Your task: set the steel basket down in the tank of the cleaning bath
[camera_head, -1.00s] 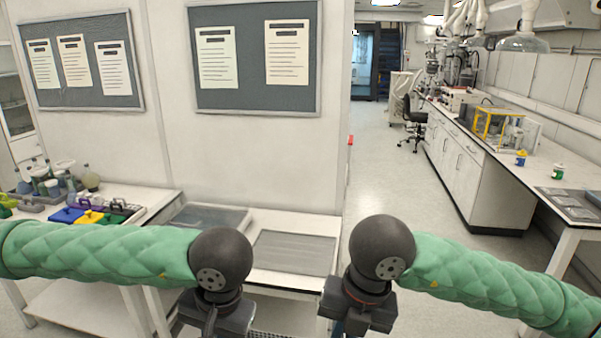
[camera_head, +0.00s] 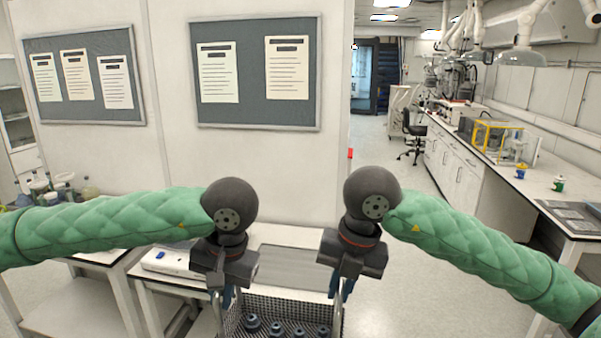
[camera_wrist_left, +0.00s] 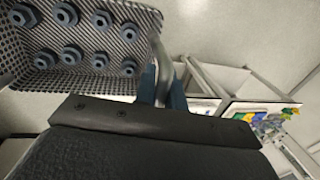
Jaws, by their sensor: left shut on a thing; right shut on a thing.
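The steel basket (camera_head: 285,302), a dark mesh box, hangs between my two grippers at the bottom of the head view. Several blue-grey parts lie in it. It also shows at the upper left of the left wrist view (camera_wrist_left: 100,83). My left gripper (camera_head: 222,297) is shut on the basket's left handle; in the wrist view its blue fingers (camera_wrist_left: 162,92) close around the grey handle bar. My right gripper (camera_head: 342,292) is shut at the basket's right side. I cannot make out the tank of the cleaning bath.
A white table (camera_head: 290,240) stands against the partition wall behind the basket, with a low white object (camera_head: 172,262) on it at left. My left arm covers much of the left bench. Open floor (camera_head: 420,220) lies to the right, before a long bench (camera_head: 560,205).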

